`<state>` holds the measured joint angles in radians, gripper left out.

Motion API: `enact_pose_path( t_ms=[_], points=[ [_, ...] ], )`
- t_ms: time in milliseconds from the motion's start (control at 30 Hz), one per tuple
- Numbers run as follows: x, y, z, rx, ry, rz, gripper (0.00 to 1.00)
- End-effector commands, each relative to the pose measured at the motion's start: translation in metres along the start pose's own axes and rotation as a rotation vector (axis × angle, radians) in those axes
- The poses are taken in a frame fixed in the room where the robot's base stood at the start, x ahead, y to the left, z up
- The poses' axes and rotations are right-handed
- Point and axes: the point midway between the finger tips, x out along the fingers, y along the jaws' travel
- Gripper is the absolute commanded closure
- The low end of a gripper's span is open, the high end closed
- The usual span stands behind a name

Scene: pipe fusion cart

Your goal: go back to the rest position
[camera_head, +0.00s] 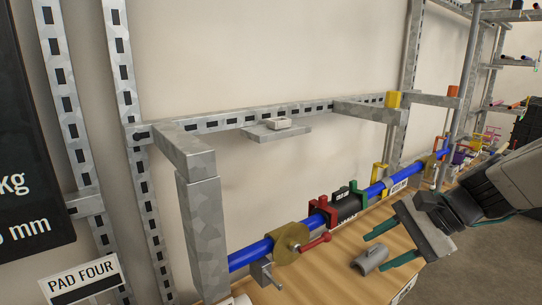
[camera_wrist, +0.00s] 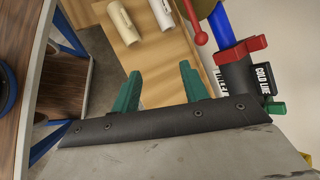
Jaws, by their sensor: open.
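My gripper (camera_head: 377,251) is at the right of the head view, above the wooden bench. Its two green fingers are apart, with nothing between them. In the wrist view the open fingers (camera_wrist: 160,72) are also empty. A blue pipe (camera_head: 258,250) runs along the bench, through a black sleeve (camera_head: 347,208) held by a red clamp (camera_head: 325,210). In the wrist view the sleeve's label (camera_wrist: 264,78) reads COLD LINE.
A grey saddle-shaped piece (camera_head: 370,262) lies on the bench (camera_head: 320,275) near my fingers. A tan round flange (camera_head: 291,243) with a red lever sits on the pipe. Two pale cylinders (camera_wrist: 123,20) (camera_wrist: 161,14) show in the wrist view.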

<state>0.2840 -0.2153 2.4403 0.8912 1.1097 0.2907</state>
Motion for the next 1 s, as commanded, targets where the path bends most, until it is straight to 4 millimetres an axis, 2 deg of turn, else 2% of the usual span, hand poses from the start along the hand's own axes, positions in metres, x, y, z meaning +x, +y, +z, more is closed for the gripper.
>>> enact_pose_path(
  t_ms=[33,100,200,333,400,500,667,1000],
  points=[
    [-0.005,0.021,0.016,-0.151,0.022,0.099,0.55],
    [-0.014,0.054,0.029,-0.365,0.053,0.255,0.55],
    [-0.036,0.095,0.041,-0.649,0.107,0.476,0.55],
    [-0.067,0.127,0.046,-0.898,0.189,0.684,0.55],
    [-0.078,0.134,0.049,-0.97,0.233,0.739,0.55],
    [-0.084,0.135,0.056,-1.026,0.275,0.749,0.55],
    [-0.085,0.132,0.065,-1.064,0.294,0.731,0.55],
    [-0.085,0.132,0.065,-1.062,0.291,0.73,0.55]
  ],
)
